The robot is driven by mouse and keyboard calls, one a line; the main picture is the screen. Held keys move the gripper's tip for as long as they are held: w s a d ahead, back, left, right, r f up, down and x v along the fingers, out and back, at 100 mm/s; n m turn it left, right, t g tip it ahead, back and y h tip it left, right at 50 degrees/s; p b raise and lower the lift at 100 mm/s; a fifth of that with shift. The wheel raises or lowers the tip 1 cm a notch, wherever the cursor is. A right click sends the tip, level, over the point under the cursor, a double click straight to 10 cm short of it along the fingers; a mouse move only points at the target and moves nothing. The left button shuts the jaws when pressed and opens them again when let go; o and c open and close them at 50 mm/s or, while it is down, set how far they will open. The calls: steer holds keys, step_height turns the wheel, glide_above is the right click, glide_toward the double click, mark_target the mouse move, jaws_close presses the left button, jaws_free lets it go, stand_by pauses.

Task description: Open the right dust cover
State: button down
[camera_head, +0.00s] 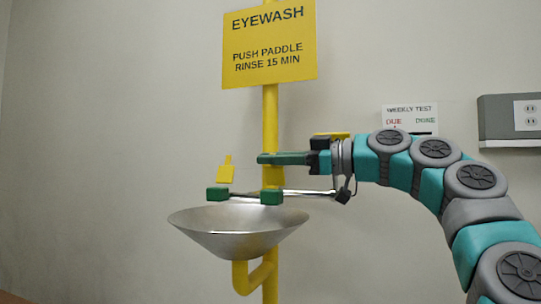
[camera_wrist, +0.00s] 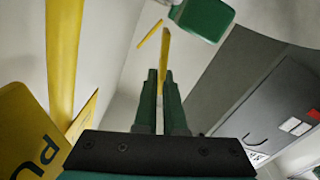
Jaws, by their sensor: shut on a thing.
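The right dust cover (camera_head: 275,177) is a yellow flap above the right green nozzle (camera_head: 271,197). It blends with the yellow pole behind it and looks raised off the nozzle. My gripper (camera_head: 262,159) reaches in from the right, its green fingers level over that nozzle. In the wrist view the fingers (camera_wrist: 160,76) are shut on a thin yellow strip (camera_wrist: 166,48), apparently the cover's tab; the fingers hide part of it. The left dust cover (camera_head: 225,174) stands upright above the left green nozzle (camera_head: 217,194).
A steel bowl (camera_head: 238,232) sits below the nozzles. The yellow pole (camera_head: 270,115) rises behind to the eyewash sign (camera_head: 268,45). A test card (camera_head: 409,114) and a grey outlet box (camera_head: 510,119) are on the wall at right. The left side is clear.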

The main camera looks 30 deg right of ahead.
steer(key=shift+w+d+r+m+p, duration=0.15)
steer(key=shift+w+d+m+p, duration=0.2)
steer(key=shift+m, duration=0.65)
steer(key=shift+d, duration=0.1)
steer(key=c, duration=1)
jaws_free()
steer(key=shift+s, duration=0.1)
steer(key=v, duration=0.7)
steer(key=shift+s+d, duration=0.25)
steer(key=shift+c, duration=0.3)
